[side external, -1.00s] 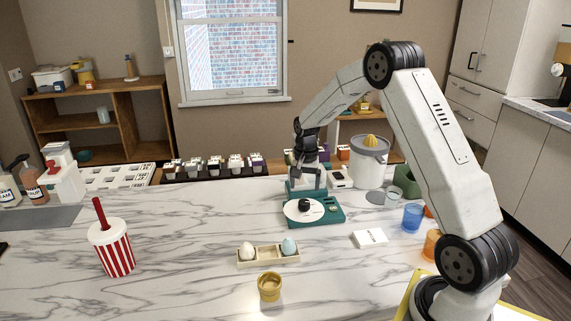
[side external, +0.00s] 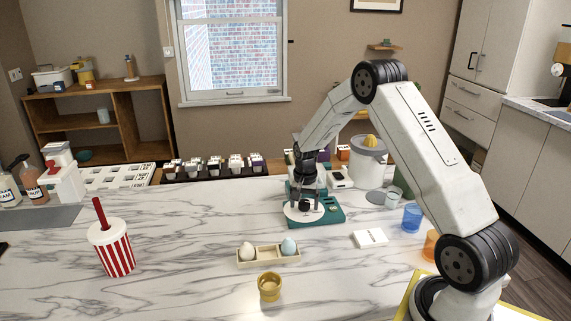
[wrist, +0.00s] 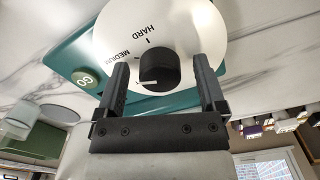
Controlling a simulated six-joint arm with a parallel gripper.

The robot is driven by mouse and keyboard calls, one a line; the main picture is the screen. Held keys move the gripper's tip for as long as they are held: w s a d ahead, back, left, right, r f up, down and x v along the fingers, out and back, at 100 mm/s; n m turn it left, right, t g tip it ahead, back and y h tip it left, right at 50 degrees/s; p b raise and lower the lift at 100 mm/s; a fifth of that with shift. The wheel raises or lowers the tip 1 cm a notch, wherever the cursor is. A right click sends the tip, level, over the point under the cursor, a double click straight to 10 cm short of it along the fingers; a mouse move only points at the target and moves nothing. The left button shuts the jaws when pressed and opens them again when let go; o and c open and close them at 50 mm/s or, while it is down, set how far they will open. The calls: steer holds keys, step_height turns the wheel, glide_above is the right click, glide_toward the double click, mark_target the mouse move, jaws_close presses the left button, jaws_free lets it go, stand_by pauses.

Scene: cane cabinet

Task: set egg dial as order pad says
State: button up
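The egg dial is a white disc (wrist: 184,28) with a black knob (wrist: 159,68) on a teal base (side external: 330,215). In the wrist view, HARD and MEDIUM are printed on the disc. The knob's white line points left, below MEDIUM; the mark there is hidden by a finger. My gripper (wrist: 159,66) is open, its fingers on either side of the knob with gaps showing. It also shows in the side view (side external: 306,195), down over the dial. The likely order pad (side external: 370,238) is a white block to the right; its writing is too small to read.
A green GO button (wrist: 84,79) sits on the base. A tray (side external: 268,261) holds a white egg (side external: 247,249) and a blue egg (side external: 289,246). A yellow cup (side external: 269,287) and striped tumbler (side external: 113,252) stand nearer. Juicer (side external: 369,165) and cups (side external: 412,216) stand right of the dial.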

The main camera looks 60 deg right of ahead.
mark_target(304, 202)
jaws_close()
steer(key=shift+m, duration=1)
steer(key=shift+o, duration=0.3)
jaws_free()
steer(key=shift+r, duration=0.15)
steer(key=shift+r, duration=3.8)
